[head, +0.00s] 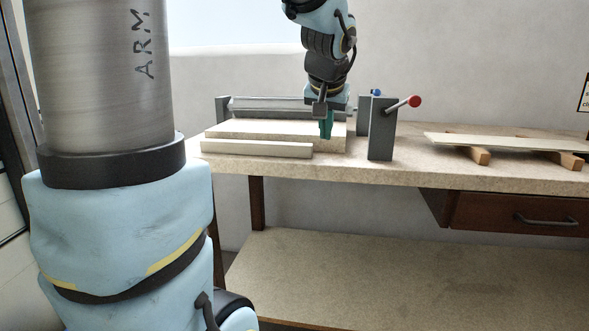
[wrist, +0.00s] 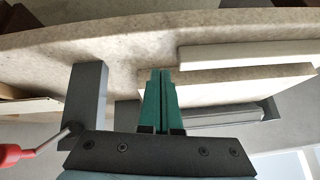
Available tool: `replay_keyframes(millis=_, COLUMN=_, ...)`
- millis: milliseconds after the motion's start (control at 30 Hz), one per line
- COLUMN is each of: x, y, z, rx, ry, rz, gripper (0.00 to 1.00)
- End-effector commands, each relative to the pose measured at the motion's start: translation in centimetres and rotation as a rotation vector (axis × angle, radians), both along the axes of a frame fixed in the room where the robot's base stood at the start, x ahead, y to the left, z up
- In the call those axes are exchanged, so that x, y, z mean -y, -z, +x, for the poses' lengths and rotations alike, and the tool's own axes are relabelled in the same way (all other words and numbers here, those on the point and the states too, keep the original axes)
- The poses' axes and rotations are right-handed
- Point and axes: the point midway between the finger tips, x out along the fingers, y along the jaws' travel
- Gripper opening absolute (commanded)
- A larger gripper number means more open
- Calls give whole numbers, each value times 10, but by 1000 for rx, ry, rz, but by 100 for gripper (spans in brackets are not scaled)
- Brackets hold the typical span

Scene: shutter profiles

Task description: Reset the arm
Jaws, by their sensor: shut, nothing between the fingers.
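My gripper (head: 326,126) has green fingers that point down over the workbench, in front of a grey machine. The fingers also show in the wrist view (wrist: 161,78), close together with only a thin line between them and nothing held. They are just left of the machine's grey upright block (head: 381,128) in the head view. My arm reaches over the bench from above and hides part of the machine behind it.
The machine has a red-knobbed lever (head: 414,101) and a grey roller bar (head: 270,104). A pale strip (head: 257,149) lies along the front. Another pale profile (head: 510,142) rests on wooden blocks at right. A drawer (head: 520,213) and lower shelf (head: 400,270) are below the worktop (head: 405,172).

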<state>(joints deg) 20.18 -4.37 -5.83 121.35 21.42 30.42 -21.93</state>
Motion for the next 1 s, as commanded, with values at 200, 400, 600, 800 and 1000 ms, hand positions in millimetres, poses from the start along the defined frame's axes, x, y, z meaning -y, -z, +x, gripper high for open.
replay_keyframes(millis=200, x=-78, y=107, z=-46, rx=-218, ry=-101, rz=-5, gripper=0)
replay_keyframes(millis=400, x=-122, y=167, z=-98, rx=-352, ry=-188, rz=-34, gripper=0)
replay_keyframes(millis=600, x=-137, y=217, z=-126, rx=-419, ry=-225, rz=-47, gripper=0)
replay_keyframes(millis=800, x=-136, y=246, z=-130, rx=-444, ry=-225, rz=-42, gripper=0)
replay_keyframes(millis=1000, x=-136, y=270, z=-134, rx=-464, ry=-226, rz=-38, gripper=0)
